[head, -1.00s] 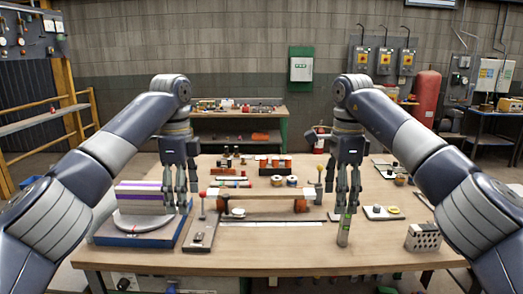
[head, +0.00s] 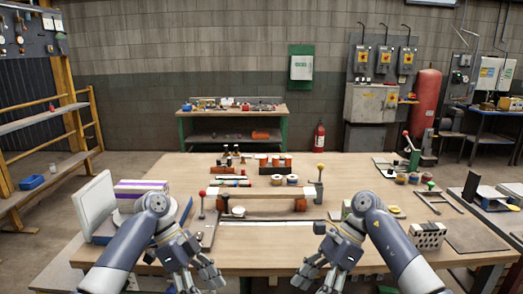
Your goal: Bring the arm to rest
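My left gripper (head: 200,282) is low over the table's front edge, with its fingers spread and nothing visible between them. My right gripper (head: 310,280) is at a similar height to the right, also with spread fingers and nothing visible between them. Both arms come up from the bottom of the head view, elbows bent. A pale hollow brick (head: 427,235) with dark holes stands on the right part of the wooden table (head: 262,262), apart from my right gripper.
A purple-striped pack (head: 140,187) and an upright white panel (head: 96,207) are at the left. A low wooden bridge (head: 262,193) with a red knob and several small parts fill the middle. Metal frames and a dark board (head: 470,234) lie at the right.

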